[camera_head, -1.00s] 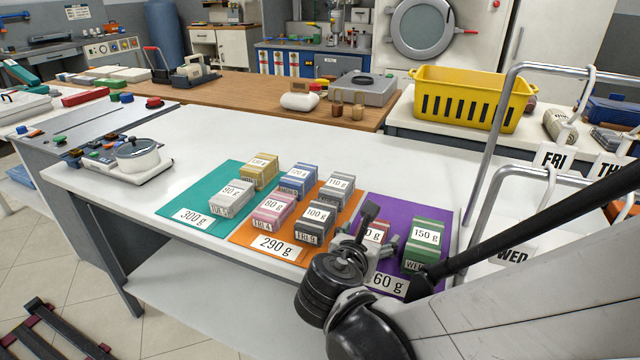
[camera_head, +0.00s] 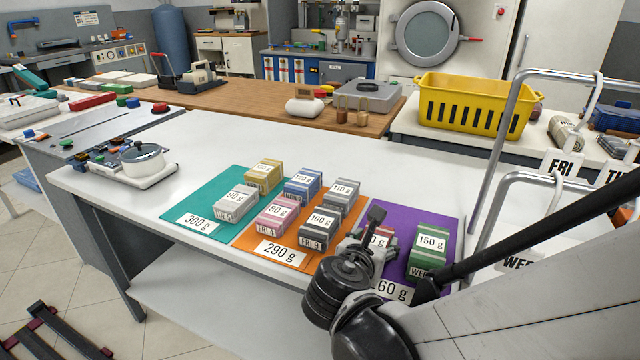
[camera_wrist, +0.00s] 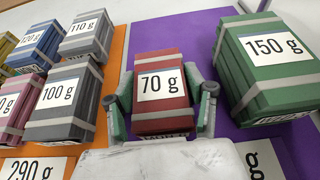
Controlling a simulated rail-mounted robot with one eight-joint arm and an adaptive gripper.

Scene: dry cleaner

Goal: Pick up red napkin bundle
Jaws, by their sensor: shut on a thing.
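The red napkin bundle (camera_wrist: 161,105) carries a white label reading 70 g and sits over the purple mat (camera_wrist: 195,38) in the wrist view. My gripper (camera_wrist: 162,112) has one finger on each side of it and is shut on it. In the head view only a small part of the red bundle (camera_head: 389,239) shows, since my gripper (camera_head: 374,245) hides the rest. I cannot tell whether the bundle still touches the mat.
A green 150 g bundle (camera_head: 429,247) stands close on the right. A grey 100 g bundle (camera_head: 321,227) stands on the orange mat (camera_head: 243,239) to the left, among several others. A teal mat (camera_head: 181,208) lies further left. A metal rail (camera_head: 492,150) rises at the right.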

